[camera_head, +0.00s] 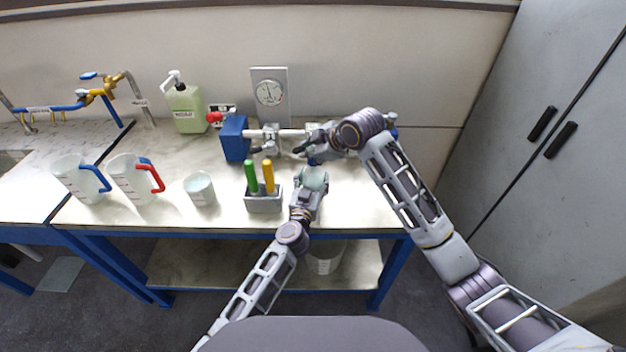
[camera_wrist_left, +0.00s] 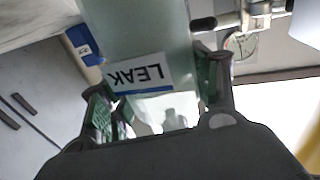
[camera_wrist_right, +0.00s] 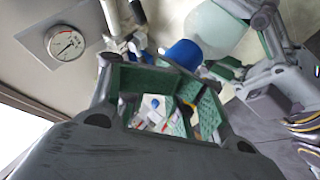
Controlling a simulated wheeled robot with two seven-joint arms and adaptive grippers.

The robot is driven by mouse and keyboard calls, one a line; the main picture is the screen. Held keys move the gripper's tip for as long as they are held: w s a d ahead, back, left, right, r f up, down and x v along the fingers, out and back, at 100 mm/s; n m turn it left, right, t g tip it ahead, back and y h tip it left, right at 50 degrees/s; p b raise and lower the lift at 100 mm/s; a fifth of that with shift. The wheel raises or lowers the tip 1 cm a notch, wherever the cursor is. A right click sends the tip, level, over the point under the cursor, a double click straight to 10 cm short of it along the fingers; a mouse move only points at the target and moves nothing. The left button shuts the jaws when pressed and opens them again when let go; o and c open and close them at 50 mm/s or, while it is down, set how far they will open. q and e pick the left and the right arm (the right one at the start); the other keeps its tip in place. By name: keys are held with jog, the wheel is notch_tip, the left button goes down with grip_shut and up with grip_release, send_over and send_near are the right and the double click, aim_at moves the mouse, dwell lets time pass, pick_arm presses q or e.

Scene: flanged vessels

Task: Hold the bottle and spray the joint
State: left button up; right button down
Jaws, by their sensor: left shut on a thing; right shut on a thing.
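The bottle (camera_head: 315,179) is translucent pale green with a blue cap. My left gripper (camera_head: 308,192) is shut around its body; in the left wrist view the bottle (camera_wrist_left: 140,30) carries a LEAK label (camera_wrist_left: 138,74). My right gripper (camera_head: 312,152) is just above, its fingertips shut at the blue cap (camera_wrist_right: 183,53); the exact contact is partly hidden by the fingers. The bottle (camera_wrist_right: 213,28) also shows in the right wrist view. Behind, a metal pipe joint (camera_head: 270,137) runs right from a blue block (camera_head: 235,138); the right gripper covers part of it.
A pressure gauge (camera_head: 269,93) hangs on the wall. A grey holder (camera_head: 263,201) with green and yellow handles stands left of the bottle. A beaker (camera_head: 199,188), two jugs and a green pump bottle (camera_head: 186,108) stand further left. A cabinet (camera_head: 550,130) is at right.

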pick_arm(q)
jog(key=shift+w, duration=0.1)
pick_arm(e)
jog(key=shift+d+f, duration=0.15)
jog(key=shift+f, duration=0.1)
jog(key=shift+r, duration=0.2)
jog(key=shift+a+r, duration=0.25)
jog(key=shift+r, duration=0.35)
pick_arm(q)
jog(key=shift+f, duration=0.1)
pick_arm(e)
jog(key=shift+r, duration=0.15)
jog(key=shift+r, duration=2.9)
pick_arm(q)
jog(key=o, duration=1.3)
